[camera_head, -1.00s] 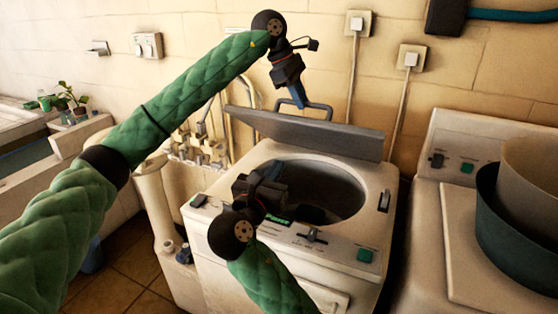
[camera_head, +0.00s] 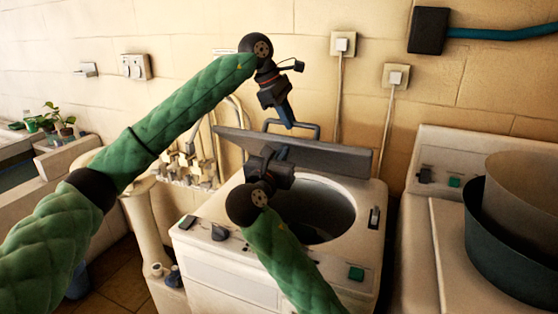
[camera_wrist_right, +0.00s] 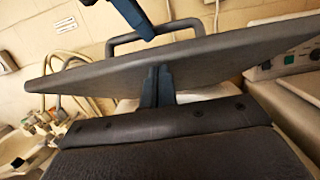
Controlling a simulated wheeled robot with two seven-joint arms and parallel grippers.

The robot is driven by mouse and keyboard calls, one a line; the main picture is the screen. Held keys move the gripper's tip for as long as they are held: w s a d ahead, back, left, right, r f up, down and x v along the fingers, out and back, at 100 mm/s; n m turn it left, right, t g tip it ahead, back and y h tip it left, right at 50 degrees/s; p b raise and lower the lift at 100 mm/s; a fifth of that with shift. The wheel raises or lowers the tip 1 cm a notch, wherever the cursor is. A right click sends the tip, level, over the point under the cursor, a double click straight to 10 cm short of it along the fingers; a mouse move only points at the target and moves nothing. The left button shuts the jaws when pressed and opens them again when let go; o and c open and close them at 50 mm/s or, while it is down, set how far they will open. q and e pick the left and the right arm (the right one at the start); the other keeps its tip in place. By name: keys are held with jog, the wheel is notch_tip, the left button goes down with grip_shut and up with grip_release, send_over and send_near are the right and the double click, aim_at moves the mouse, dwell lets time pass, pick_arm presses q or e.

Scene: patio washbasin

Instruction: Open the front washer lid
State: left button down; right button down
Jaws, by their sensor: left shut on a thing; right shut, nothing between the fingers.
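The front washer (camera_head: 230,262) has a grey lid (camera_head: 335,157) that stands raised and tilted, with the round drum opening (camera_head: 325,212) showing below. My left gripper (camera_head: 287,116) is shut on the lid's bar handle (camera_head: 316,128); the handle also shows in the right wrist view (camera_wrist_right: 118,44). My right gripper (camera_head: 280,153) is shut and empty, in front of the lid's underside and above the opening. In the right wrist view its closed fingers (camera_wrist_right: 158,85) overlap the lid's underside (camera_wrist_right: 215,62); I cannot tell whether they touch.
A second white machine (camera_head: 415,235) with a dark green tub (camera_head: 485,225) and a beige tub (camera_head: 525,195) stands at the right. Pipes and taps (camera_head: 190,160) are left of the washer. The tiled wall with sockets (camera_head: 343,43) is close behind.

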pick_arm(q)
jog(key=shift+f, duration=0.4)
